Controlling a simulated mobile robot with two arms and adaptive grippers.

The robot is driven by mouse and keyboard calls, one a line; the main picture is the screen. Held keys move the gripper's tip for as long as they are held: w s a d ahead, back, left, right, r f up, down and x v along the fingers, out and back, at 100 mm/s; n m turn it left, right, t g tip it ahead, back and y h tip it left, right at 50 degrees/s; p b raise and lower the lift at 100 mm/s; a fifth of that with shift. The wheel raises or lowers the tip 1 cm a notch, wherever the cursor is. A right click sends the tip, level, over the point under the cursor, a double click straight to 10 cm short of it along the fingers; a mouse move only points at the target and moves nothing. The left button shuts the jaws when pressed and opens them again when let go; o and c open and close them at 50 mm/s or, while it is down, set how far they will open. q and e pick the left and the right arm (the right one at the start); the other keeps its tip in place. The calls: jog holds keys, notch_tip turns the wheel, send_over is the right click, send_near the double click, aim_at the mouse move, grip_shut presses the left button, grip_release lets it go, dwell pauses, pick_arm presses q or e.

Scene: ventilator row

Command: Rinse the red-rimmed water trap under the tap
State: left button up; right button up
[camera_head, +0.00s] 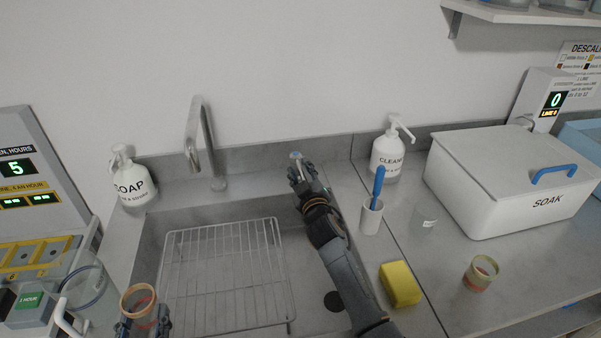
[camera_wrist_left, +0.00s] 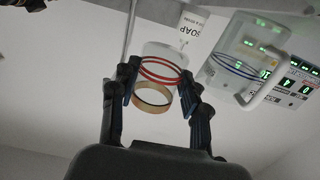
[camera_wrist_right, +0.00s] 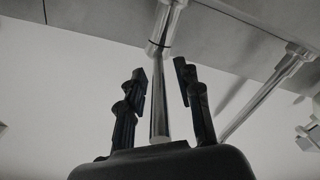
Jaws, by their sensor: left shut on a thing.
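The red-rimmed water trap (camera_head: 138,299) is a small clear cup with red rings and a tan rim, low at the left of the head view. My left gripper (camera_head: 144,327) is shut on it, in front of the sink's left side; the left wrist view shows the trap (camera_wrist_left: 158,82) between the fingers. The steel tap (camera_head: 196,135) stands behind the sink, apart from the trap. My right gripper (camera_head: 303,178) is open at the sink's back right, its fingers on either side of a steel post (camera_wrist_right: 161,105). I cannot tell whether they touch it.
A wire rack (camera_head: 225,270) lies in the sink. A soap bottle (camera_head: 131,182) stands at the left. To the right are a brush cup (camera_head: 371,217), yellow sponge (camera_head: 400,284), cleaner bottle (camera_head: 387,155), white soak box (camera_head: 480,190) and another cup (camera_head: 480,275).

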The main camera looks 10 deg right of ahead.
aim_at(136, 316)
grip_shut()
pick_arm(q)
notch_tip(136, 316, up, 3)
jog(key=p, duration=0.3)
jog(key=shift+r, duration=0.1)
pick_arm(e)
jog(key=shift+d+r+n+y, duration=0.4)
jog(key=shift+n+y, duration=0.2)
jog(key=shift+y, duration=0.4)
pick_arm(q)
jog(key=shift+r+p, duration=0.55)
jog(key=shift+p, duration=0.1)
jog(key=shift+r, duration=0.1)
pick_arm(e)
jog(key=shift+d+f+n+g+y, duration=0.35)
jog(key=shift+n+y, duration=0.15)
jog(key=shift+y, duration=0.4)
grip_release()
notch_tip(136, 316, up, 10)
